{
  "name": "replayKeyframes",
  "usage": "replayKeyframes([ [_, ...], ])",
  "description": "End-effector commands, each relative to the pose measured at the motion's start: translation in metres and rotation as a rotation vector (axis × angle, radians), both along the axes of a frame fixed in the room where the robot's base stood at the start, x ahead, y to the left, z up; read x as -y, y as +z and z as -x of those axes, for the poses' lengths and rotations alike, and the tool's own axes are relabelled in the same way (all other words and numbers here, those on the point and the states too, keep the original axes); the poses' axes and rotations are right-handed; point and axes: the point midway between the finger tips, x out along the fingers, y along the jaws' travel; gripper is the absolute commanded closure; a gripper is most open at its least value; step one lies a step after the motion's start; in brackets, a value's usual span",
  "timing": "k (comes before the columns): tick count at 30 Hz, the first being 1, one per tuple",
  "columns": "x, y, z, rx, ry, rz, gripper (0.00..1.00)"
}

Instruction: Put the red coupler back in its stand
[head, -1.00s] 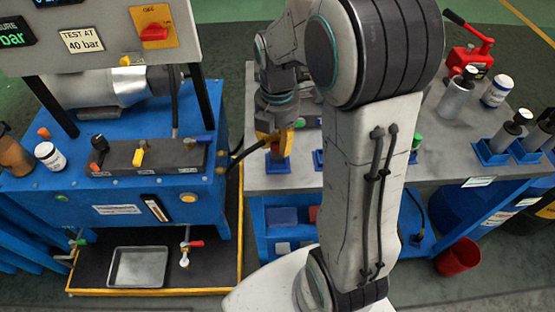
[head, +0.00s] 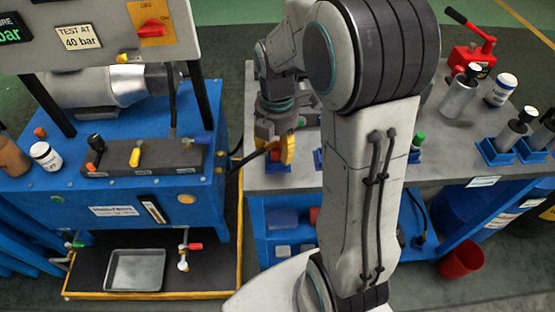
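My gripper (head: 279,153), with yellow fingers, points down at the left end of the grey bench, just above a small blue stand (head: 267,167). A small dark red piece, which looks like the red coupler (head: 274,155), shows between or beside the fingers, low over the stand. A black hose (head: 249,155) runs from the blue test unit to it. The fingers and wrist hide most of the coupler. I cannot tell whether the fingers are closed on it, or whether it sits fully in the stand.
The blue test unit (head: 60,202) stands left, with a metal tray (head: 135,270) below. On the grey bench (head: 455,148) are a red hand pump (head: 470,52), bottles and blue holders (head: 493,153) at right. A red bucket (head: 461,261) stands on the floor. My arm hides the bench's middle.

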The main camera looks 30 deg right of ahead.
Motion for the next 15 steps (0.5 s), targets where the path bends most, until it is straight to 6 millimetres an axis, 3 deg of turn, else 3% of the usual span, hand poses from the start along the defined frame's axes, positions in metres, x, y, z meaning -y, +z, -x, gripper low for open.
replayKeyframes([
  [4,0.0,0.0002,0.0001,0.0,0.0,0.0,0.46],
  [15,-0.0001,0.0002,0.0003,-0.001,0.0,0.0,0.46],
])
